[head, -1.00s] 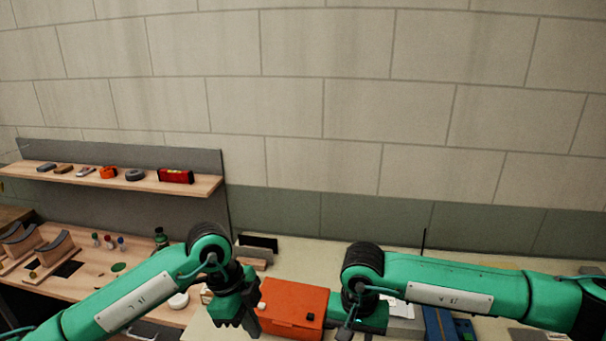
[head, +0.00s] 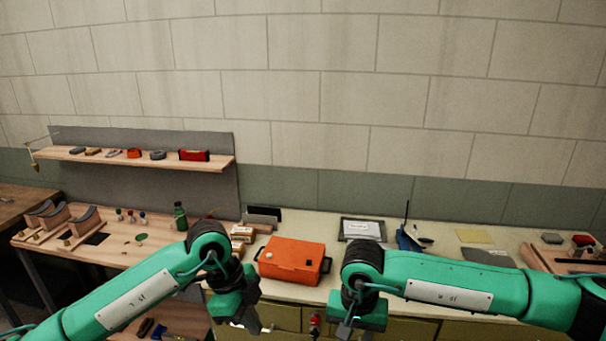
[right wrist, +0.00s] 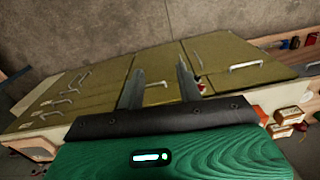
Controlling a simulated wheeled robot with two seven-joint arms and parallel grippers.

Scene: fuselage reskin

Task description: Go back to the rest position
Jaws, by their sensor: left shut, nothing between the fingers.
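My left gripper (head: 248,326) hangs down from the green left arm at the bottom centre of the head view. It is shut and holds nothing. My right gripper (head: 346,328) hangs a little to its right, partly cut by the frame's lower edge. In the right wrist view the right gripper's two fingers (right wrist: 158,82) stand apart with nothing between them. Both grippers are in front of the workbench's cabinet side and touch nothing that I can see.
An orange case (head: 292,258) sits on the pale bench behind the grippers. Green cabinet doors with handles (right wrist: 93,95) lie beyond the right fingers. A wooden table (head: 130,252) with cradles stands at left, under a tool shelf (head: 130,162). A framed sheet (head: 362,229) lies on the bench.

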